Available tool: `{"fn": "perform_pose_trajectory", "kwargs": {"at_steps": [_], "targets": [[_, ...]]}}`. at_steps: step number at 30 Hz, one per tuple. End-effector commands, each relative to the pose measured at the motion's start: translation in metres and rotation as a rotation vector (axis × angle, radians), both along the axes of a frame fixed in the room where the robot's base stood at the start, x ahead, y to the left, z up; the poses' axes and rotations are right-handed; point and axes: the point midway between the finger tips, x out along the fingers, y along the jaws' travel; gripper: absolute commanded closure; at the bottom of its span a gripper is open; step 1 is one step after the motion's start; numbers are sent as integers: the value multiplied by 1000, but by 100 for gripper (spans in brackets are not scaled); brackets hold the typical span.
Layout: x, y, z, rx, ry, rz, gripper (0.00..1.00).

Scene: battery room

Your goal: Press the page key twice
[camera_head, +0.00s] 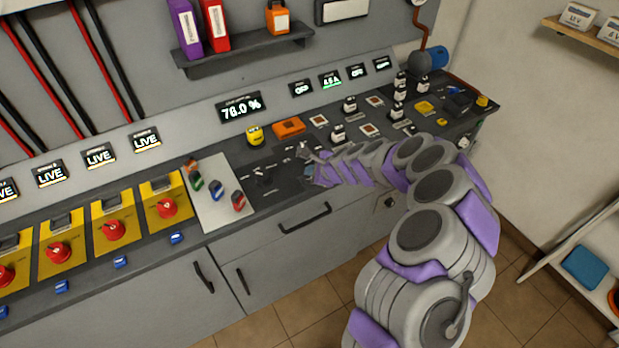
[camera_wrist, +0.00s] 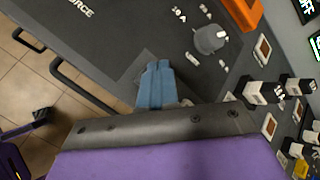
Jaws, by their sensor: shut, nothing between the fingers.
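My gripper (camera_wrist: 157,66) shows in the wrist view as two blue fingers pressed together with nothing between them. They point down at the dark console top (camera_wrist: 120,35). A slightly lighter grey square patch (camera_wrist: 128,78) lies under the fingertips and is partly covered by them. In the head view my gripper (camera_head: 310,171) is low over the dark console, near its front edge, right of the light panel with small levers. I cannot make out a page key by any label; the spot under the fingertips is hidden. Whether the tips touch the surface I cannot tell.
A grey dial knob (camera_wrist: 208,38) stands beyond the fingers, with an orange block (camera_wrist: 243,12) past it. Several black-and-white switches (camera_head: 338,132) stand to the right. A percent display (camera_head: 241,107) is behind. Red rotary switches (camera_head: 110,229) line the left. A drawer handle (camera_head: 304,218) juts out below.

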Motion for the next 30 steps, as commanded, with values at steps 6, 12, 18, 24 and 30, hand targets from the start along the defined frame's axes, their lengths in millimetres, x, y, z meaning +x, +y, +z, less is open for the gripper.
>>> {"fn": "perform_pose_trajectory", "kwargs": {"at_steps": [6, 12, 18, 24, 30], "targets": [[0, 0, 5, 0, 0, 0, 100], [0, 0, 23, -1, -1, 1, 100], [0, 0, 41, 1, 0, 0, 100], [0, 0, 52, 0, 0, 0, 100], [0, 0, 50, 0, 0, 0, 100]]}}
